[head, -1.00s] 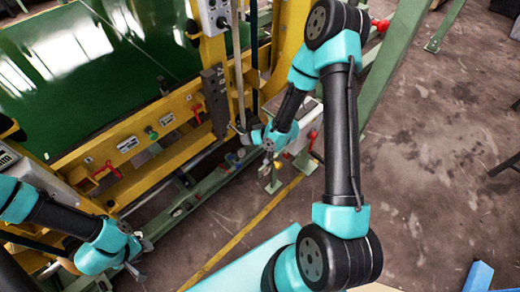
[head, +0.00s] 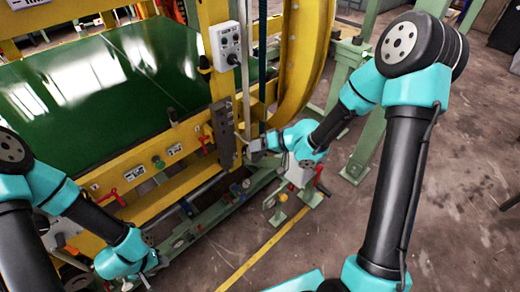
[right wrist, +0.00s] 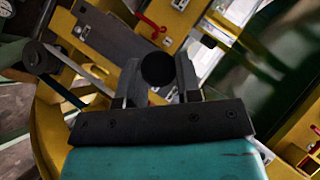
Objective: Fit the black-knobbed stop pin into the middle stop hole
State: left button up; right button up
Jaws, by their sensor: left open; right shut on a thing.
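My right gripper (head: 250,146) is beside the lower right part of a dark upright plate (head: 222,128) on the yellow frame. In the right wrist view, the round black knob (right wrist: 158,69) of the stop pin sits between the two fingers of that gripper, which is shut on it. The pin's shaft is hidden behind the knob. The plate seems to carry the stop holes, but I cannot make out the middle one or whether the pin tip touches it. My left gripper (head: 150,268) is open and empty, low at the left, away from the plate.
A grey control box (head: 227,46) hangs above the plate. Red handles (head: 116,198) and a green button (head: 158,162) sit along the yellow beam (head: 140,185). A large yellow curved ring (head: 305,60) stands just behind the right gripper. Open floor (head: 460,190) lies at the right.

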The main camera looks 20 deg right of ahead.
jog(key=shift+w, duration=0.1)
jog(key=shift+w+a, duration=0.35)
jog(key=shift+w, duration=0.5)
jog(key=shift+w+a, duration=0.4)
jog(key=shift+w, duration=0.45)
jog(key=shift+w+a, duration=0.35)
jog(key=shift+w, duration=0.5)
send_near(219, 130)
jog(key=shift+x, duration=2.2)
dwell(2.2)
jog(key=o, duration=1)
jog(key=shift+d, duration=0.1)
